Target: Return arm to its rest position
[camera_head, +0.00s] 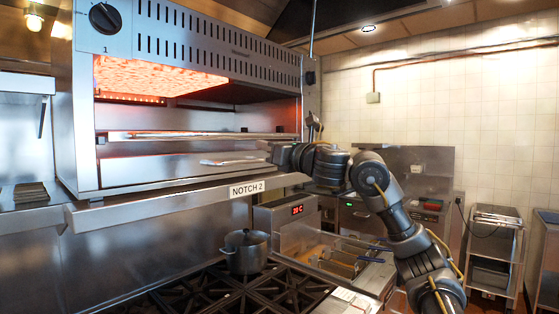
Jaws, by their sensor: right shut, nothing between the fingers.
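My right arm comes in from the lower right. It is bent, with the wrist level and pointing left. My right gripper (268,147) is in front of the right end of the char grill (190,168), just above its front ledge. It is shut and empty; its fingertips are small and hard to make out. The grill's upper heating surface (150,76) glows orange. A pale, flat handle-like piece (230,161) sticks out at the grill front, just left of the gripper. I cannot tell whether they touch. My left gripper is not in view.
A lidded pot (246,251) stands on the stove burners (215,292). Fryer baskets (345,258) lie beneath my forearm.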

